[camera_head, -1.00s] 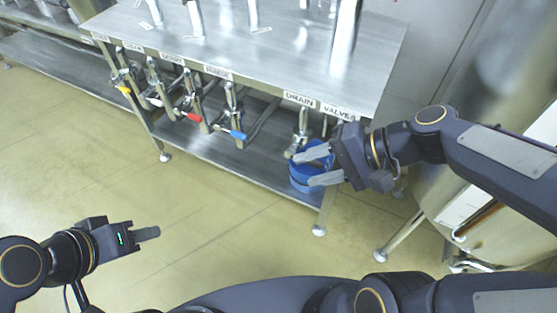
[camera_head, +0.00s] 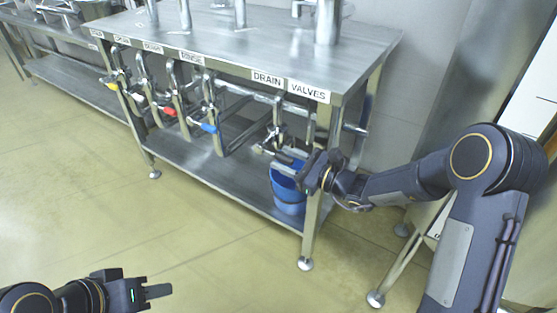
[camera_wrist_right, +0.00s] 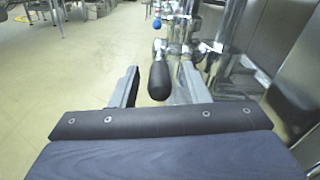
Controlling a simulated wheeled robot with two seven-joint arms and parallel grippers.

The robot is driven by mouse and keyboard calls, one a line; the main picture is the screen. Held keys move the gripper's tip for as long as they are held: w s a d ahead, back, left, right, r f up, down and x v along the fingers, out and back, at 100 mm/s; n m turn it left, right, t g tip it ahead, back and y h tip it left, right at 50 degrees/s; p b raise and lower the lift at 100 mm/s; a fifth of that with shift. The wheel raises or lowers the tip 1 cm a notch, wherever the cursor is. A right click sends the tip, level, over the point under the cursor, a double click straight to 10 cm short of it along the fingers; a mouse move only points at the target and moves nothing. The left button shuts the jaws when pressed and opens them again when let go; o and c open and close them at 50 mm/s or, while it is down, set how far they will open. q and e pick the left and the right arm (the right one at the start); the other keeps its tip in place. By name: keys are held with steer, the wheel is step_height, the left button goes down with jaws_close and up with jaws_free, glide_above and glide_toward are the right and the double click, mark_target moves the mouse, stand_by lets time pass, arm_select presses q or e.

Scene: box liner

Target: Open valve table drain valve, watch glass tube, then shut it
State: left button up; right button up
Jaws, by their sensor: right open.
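The steel valve table (camera_head: 225,45) carries a "DRAIN VALVES" label (camera_head: 290,86) on its front edge. Below the label is a metal drain valve (camera_head: 277,132). In the right wrist view its black lever grip (camera_wrist_right: 160,80) points toward me from the valve body (camera_wrist_right: 172,48). My right gripper (camera_head: 284,160) is open at this valve; it also shows in the right wrist view (camera_wrist_right: 158,84), with the lever grip between its fingers. I cannot tell whether they touch. I cannot make out a glass tube.
Other valves with blue (camera_head: 209,127), red (camera_head: 170,111) and yellow (camera_head: 112,86) handles line the table front to the left. A blue bucket (camera_head: 288,195) stands on the lower shelf beneath my right gripper. The floor (camera_head: 180,220) in front is clear.

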steer(key=shift+x, duration=1.3)
jaws_close()
